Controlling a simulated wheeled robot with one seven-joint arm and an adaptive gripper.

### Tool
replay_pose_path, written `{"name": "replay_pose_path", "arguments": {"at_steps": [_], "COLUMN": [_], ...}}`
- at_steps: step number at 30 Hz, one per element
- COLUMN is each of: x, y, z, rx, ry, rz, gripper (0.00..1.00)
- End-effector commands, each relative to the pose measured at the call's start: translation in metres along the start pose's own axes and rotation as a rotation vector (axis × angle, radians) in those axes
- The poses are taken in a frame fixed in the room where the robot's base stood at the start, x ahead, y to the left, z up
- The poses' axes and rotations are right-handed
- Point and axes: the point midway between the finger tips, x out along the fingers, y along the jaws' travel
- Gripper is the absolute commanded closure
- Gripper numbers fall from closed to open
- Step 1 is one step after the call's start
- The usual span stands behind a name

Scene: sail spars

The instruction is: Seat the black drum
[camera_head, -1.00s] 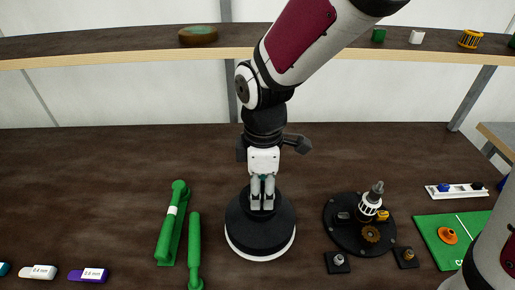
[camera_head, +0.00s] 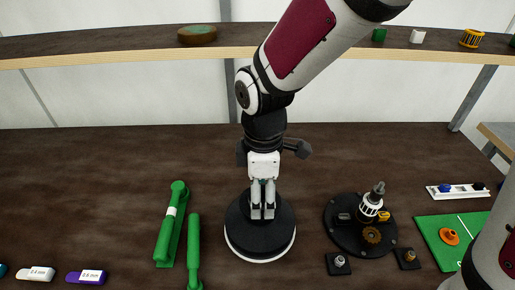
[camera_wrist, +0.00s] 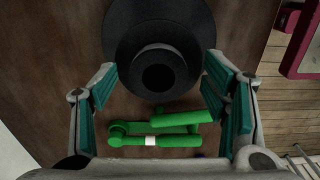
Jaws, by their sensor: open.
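The black drum (camera_head: 245,232) stands upright on the table, a wide stepped body with a pale rim at its foot. In the wrist view the drum (camera_wrist: 125,25) shows a raised collar with a dark central hole, at the top middle. My gripper (camera_head: 262,212) points down in front of or over the drum in the head view. In the wrist view my gripper (camera_wrist: 165,105) has its green-padded fingers wide apart and nothing between them. The collar lies ahead of the gap between the fingers. I cannot tell the height between fingertips and drum.
Two green handled parts (camera_head: 172,225) lie left of the drum. A round black plate (camera_head: 340,238) with a white cage, shaft and gears stands to the right, with small black blocks (camera_head: 338,264) before it. A green board (camera_head: 430,230) lies farther right. Labelled blocks (camera_head: 87,277) lie at front left.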

Motion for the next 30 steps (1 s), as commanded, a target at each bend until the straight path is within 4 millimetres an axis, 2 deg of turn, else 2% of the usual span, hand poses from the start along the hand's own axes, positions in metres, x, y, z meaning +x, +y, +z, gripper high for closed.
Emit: {"name": "replay_pose_path", "arguments": {"at_steps": [5, 12, 18, 24, 30], "x": [-0.019, -0.068, -0.102, -0.118, -0.121], "y": [0.002, 0.002, 0.002, 0.001, 0.001], "z": [-0.001, -0.001, -0.001, -0.001, -0.001], "rx": [0.000, 0.001, 0.000, 0.000, 0.000], "ry": [0.003, 0.004, 0.004, 0.003, 0.003], "rz": [0.008, 0.010, 0.009, 0.006, 0.005], "gripper": [0.32, 0.32, 0.32, 0.32, 0.32]}}
